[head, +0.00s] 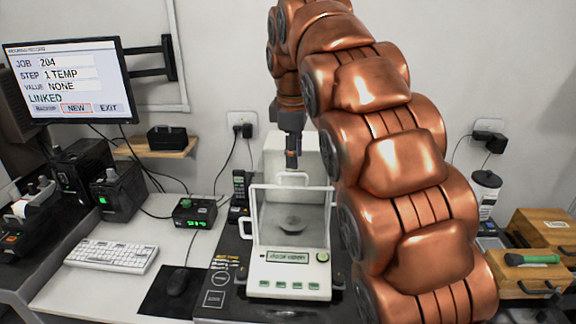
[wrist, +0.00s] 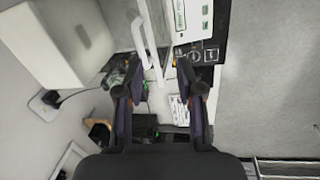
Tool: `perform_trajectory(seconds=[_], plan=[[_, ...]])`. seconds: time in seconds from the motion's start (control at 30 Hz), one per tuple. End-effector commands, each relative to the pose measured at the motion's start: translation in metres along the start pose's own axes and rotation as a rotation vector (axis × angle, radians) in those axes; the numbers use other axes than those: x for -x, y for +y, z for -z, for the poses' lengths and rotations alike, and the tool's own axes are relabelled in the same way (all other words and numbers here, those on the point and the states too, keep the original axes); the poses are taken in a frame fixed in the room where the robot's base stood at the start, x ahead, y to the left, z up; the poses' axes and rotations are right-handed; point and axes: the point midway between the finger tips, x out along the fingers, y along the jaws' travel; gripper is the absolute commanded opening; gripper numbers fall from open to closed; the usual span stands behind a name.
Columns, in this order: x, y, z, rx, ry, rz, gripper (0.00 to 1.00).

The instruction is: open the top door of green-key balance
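The green-key balance (head: 288,272) stands on a dark mat in the middle of the head view, with a display, several green keys and a clear weighing chamber. A round pan (head: 291,223) shows inside through the glass. A white handle (head: 292,176) sits at the chamber's top; the top door looks closed. My gripper (head: 292,160) points down just above this handle, seen edge-on. In the wrist view my gripper (wrist: 160,65) has its two fingers apart, with nothing clasped. The balance's front (wrist: 194,18) shows at the top, and a white handle (wrist: 138,40) lies near the left fingertip.
A white box-like block (head: 280,153) stands behind the chamber. My arm hides much to its right. A green-lit control box (head: 194,213), keyboard (head: 112,256) and mouse (head: 178,281) lie to the left. A monitor (head: 70,80) hangs on the wall. Wooden boxes (head: 535,272) stand at right.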

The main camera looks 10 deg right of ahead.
Motion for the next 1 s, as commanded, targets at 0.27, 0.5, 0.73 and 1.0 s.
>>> perform_trajectory(seconds=[0.27, 0.5, 0.73, 1.0], plan=[[0.007, 0.024, 0.020, 0.136, 0.013, -0.027, 0.37], [-0.001, 0.025, 0.021, 0.147, 0.013, -0.028, 0.37], [-0.019, 0.025, 0.021, 0.146, 0.012, -0.027, 0.37], [-0.045, 0.025, 0.021, 0.146, 0.011, -0.026, 0.37]])
